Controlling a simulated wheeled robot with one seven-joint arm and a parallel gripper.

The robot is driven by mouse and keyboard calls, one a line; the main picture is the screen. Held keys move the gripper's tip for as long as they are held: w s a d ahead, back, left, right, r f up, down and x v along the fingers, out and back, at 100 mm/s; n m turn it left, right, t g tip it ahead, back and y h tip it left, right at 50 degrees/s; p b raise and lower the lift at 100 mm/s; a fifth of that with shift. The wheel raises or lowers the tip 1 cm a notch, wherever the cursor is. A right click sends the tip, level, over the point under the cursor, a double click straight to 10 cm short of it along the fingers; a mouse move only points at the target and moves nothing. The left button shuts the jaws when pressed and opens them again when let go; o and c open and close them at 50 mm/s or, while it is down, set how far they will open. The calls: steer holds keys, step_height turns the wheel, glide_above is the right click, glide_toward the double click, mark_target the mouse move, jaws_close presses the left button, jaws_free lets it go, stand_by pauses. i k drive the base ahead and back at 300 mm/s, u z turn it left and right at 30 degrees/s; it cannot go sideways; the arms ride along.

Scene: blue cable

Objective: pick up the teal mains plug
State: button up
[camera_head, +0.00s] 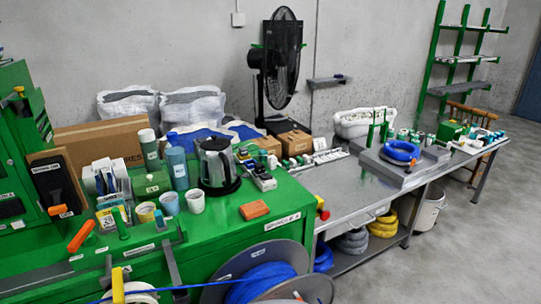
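I cannot make out a teal mains plug for certain. Several small green, teal and white items (420,139) sit on the far part of the metal bench, too small to tell apart. A blue cable coil (401,151) lies on a grey plate there. More blue cable (262,281) is wound on a large grey reel at the bottom, with a strand running left. My gripper is not in view.
Grey floor (460,250) is clear at right.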

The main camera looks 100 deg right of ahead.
mark_target(261, 152)
steer(key=k, duration=0.3)
steer(key=u, duration=1.15)
steer(key=i, duration=1.65)
steer(key=z, duration=4.8)
steer(key=i, duration=1)
steer(key=z, duration=0.1)
